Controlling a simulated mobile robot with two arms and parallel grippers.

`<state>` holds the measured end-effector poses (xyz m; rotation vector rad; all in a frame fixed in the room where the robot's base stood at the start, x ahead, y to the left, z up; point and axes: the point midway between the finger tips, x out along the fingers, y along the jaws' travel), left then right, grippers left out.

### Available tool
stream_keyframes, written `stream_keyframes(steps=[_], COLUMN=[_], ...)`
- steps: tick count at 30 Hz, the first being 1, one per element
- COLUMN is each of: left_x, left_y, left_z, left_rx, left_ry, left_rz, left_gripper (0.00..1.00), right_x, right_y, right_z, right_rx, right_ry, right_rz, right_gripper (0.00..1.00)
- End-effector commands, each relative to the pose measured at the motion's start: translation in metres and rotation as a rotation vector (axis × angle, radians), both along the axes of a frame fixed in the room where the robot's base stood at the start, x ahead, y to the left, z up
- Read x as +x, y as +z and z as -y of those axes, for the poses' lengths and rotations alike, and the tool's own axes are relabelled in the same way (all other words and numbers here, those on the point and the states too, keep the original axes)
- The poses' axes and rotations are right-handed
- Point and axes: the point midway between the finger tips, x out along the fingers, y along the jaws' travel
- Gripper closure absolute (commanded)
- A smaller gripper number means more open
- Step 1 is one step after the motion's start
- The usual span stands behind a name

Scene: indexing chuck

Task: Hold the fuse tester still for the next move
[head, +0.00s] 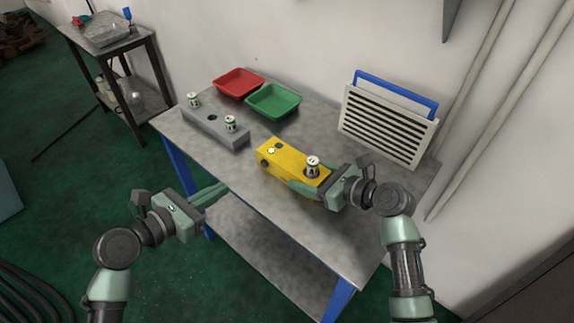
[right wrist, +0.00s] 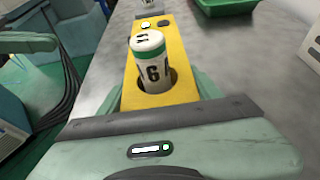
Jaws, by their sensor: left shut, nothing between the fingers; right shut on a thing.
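The fuse tester is a yellow block (head: 290,157) on the table, with a dark knob on its left end and a light button and a dark spot on top. A white and green fuse (head: 313,163) stands in its right-hand socket; in the right wrist view the fuse (right wrist: 152,65) stands slightly tilted. My right gripper (head: 312,189) is shut on the tester's right end, one finger along each side, seen also in the right wrist view. My left gripper (head: 224,190) is shut and empty, off the table's front left edge, apart from the tester.
A grey block (head: 205,126) holds two more fuses (head: 193,100), with an empty hole between them. A red tray (head: 238,83) and a green tray (head: 273,101) lie behind it. A white louvred panel (head: 385,128) leans at the back right. The table front is clear.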

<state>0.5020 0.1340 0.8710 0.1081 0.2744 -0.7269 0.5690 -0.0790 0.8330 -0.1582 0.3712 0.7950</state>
Motion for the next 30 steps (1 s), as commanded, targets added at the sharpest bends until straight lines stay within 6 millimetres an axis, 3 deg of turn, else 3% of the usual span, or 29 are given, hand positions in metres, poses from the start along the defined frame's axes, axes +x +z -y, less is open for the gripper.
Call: stream_keyframes(steps=[7,8,10,11,22,30], left_x=[0.000,0.000,0.000,0.000,0.000,0.000], left_y=[0.000,0.000,0.000,0.000,0.000,0.000], left_z=[0.000,0.000,0.000,0.000,0.000,0.000], left_rx=[0.000,0.000,0.000,0.000,0.000,0.000], left_ry=[0.000,0.000,0.000,0.000,0.000,0.000], left_rz=[0.000,0.000,0.000,0.000,0.000,0.000], left_gripper=[1.00,1.00,1.00,1.00,1.00,1.00], right_x=[0.000,0.000,0.000,0.000,-0.002,-0.031], right_y=[-0.001,-0.001,-0.001,-0.001,0.001,0.018], right_z=[0.000,0.000,0.000,0.000,0.003,0.034], right_rx=[-0.001,-0.001,0.000,0.000,-0.001,-0.002], right_ry=[0.000,0.000,0.000,0.000,-0.001,-0.002], right_rz=[-0.002,-0.002,-0.001,-0.001,0.000,0.001], right_gripper=[0.88,0.34,0.14,0.11,0.11,0.11])
